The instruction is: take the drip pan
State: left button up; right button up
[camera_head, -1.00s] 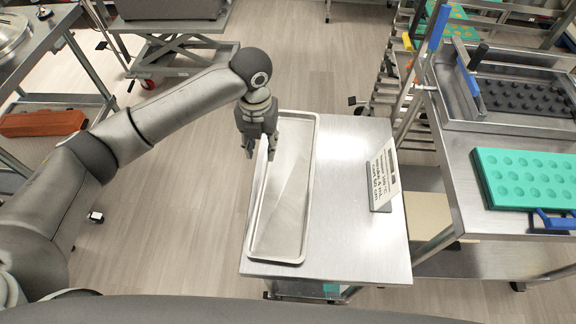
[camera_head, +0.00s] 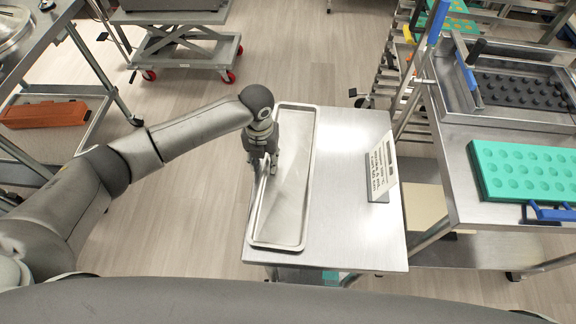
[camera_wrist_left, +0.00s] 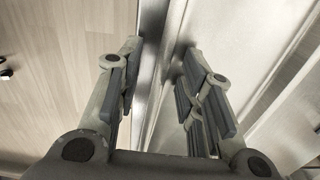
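The drip pan (camera_head: 291,240) is a long, shallow metal tray lying along the left side of a steel table. My left gripper (camera_head: 263,168) points down at the pan's left long rim, towards its far end. In the left wrist view my left gripper (camera_wrist_left: 160,60) has its fingers apart, one on either side of a bright metal edge. The pan's bare metal (camera_wrist_left: 245,50) fills the right side of that view. I cannot tell whether the fingertips touch the rim. My right gripper is not in view.
The steel table (camera_head: 345,225) is clear right of the pan, except for a small standing sign (camera_head: 381,172). A second bench with a green mould (camera_head: 525,170) stands at the right. A lower rack with an orange case (camera_head: 45,114) is at the left. Open floor lies left of the table.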

pick_arm(q)
grip_shut()
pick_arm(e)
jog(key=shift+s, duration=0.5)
pick_arm(q)
jog(key=shift+r, duration=0.15)
jog(key=shift+r, duration=0.4)
notch_tip(320, 180, up, 3)
jog(key=shift+s+f+b, duration=0.1)
jog(key=shift+f+b, duration=0.1)
jog(key=shift+b, duration=0.45)
jog(key=s+d+r+b, duration=0.1)
jog(key=s+d+r, duration=0.1)
jog(key=s+r, duration=0.7)
jog(key=s, duration=0.4)
jog(key=shift+s+r+b, duration=0.25)
jog(key=shift+s+b, duration=0.1)
jog(key=shift+b, duration=0.05)
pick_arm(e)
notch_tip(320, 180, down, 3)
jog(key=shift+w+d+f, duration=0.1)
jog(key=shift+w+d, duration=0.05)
